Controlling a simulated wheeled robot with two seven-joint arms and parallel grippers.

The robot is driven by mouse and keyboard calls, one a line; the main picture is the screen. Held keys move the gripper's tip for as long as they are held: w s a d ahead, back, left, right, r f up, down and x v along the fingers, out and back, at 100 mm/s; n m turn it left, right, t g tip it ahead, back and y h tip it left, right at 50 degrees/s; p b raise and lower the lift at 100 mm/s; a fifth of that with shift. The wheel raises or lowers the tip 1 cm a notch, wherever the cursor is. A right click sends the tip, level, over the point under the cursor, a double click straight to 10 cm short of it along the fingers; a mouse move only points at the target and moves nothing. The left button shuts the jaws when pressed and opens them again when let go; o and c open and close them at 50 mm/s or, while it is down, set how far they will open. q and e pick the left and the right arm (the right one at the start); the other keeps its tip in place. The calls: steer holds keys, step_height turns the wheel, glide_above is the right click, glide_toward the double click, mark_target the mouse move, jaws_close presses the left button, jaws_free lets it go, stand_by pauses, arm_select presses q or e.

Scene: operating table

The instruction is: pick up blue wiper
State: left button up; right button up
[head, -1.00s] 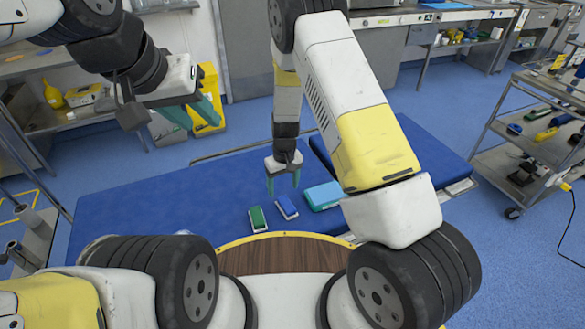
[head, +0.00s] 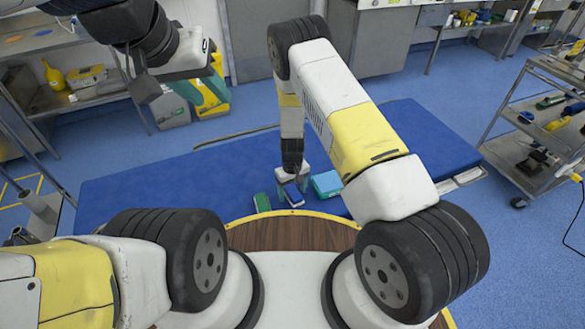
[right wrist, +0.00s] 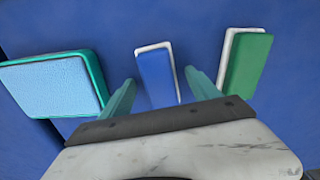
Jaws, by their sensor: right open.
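The blue wiper (right wrist: 157,78), a blue block with a white edge, lies on the blue operating table (head: 150,190). In the right wrist view it sits between the two teal fingers of my right gripper (right wrist: 160,92), with a gap on each side. In the head view my right gripper (head: 291,192) is low over the table and mostly hides the wiper. The right gripper is open and holds nothing. My left gripper (head: 203,92) is raised at the upper left, its fingers apart and empty.
A green wiper with a white edge (right wrist: 248,65) lies to one side of the blue one, and a larger light-blue and teal block (right wrist: 55,85) to the other. A cart (head: 535,125) stands at the right, a shelf (head: 100,100) at the upper left.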

mark_target(292, 190)
steer(key=c, duration=1.4)
steer(key=shift+c, duration=0.4)
steer(key=shift+r, duration=0.15)
steer(key=shift+r, duration=0.5)
step_height(292, 190, up, 2)
steer(key=shift+r, duration=0.25)
steer(key=s+d+r, duration=0.1)
steer(key=s, duration=1.5)
steer(key=shift+d+r, duration=0.2)
steer(key=shift+d, duration=0.05)
